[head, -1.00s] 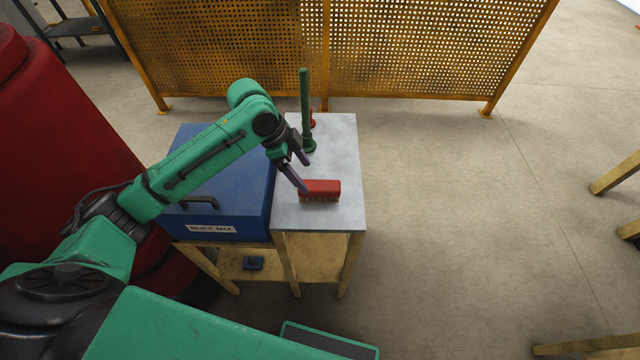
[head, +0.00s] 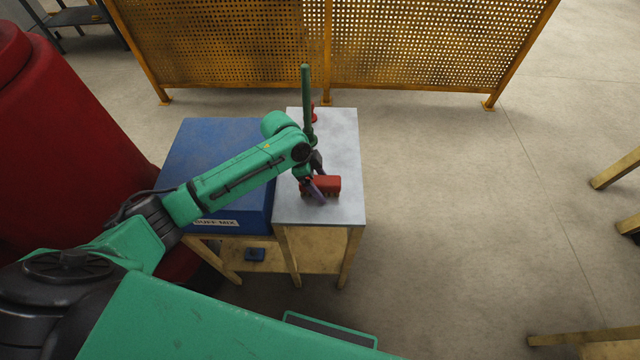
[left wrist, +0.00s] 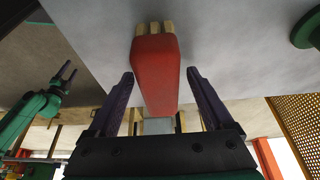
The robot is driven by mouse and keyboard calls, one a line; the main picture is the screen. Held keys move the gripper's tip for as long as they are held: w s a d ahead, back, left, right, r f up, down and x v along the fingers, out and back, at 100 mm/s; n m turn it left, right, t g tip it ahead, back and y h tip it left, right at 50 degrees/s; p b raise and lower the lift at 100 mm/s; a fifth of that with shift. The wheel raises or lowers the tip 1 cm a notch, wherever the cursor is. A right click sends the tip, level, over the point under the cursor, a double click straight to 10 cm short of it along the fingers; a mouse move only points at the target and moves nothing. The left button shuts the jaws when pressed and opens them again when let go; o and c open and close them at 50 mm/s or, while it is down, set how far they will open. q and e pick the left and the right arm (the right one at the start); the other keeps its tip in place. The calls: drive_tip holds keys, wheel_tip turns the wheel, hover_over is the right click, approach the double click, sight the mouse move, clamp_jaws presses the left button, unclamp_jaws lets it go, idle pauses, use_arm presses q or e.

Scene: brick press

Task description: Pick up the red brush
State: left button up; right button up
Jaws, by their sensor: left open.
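The red brush (head: 331,184) lies on the grey top of the small table (head: 345,150). My left gripper (head: 314,193) is at the brush, its purple fingers partly hiding the brush's left part. In the left wrist view the red brush (left wrist: 157,70) lies between the two open fingers of the left gripper (left wrist: 159,75), with a gap on each side. Its pale bristles (left wrist: 155,28) point to the top of that view. My right gripper (left wrist: 65,72) shows small at the left of the wrist view, too small to tell its jaws.
A green upright stick (head: 305,88) and a small red object stand behind the arm near the table's far end. A blue labelled box (head: 205,145) adjoins the table on the left. A yellow mesh fence (head: 400,45) runs behind.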

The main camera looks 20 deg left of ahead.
sight(320, 180)
use_arm(q)
drive_tip(key=shift+f, duration=0.15)
drive_tip(key=shift+c, duration=0.3)
clamp_jaws()
drive_tip(key=shift+r, duration=0.35)
wheel_tip(320, 180, up, 20)
drive_tip(key=b, duration=0.2)
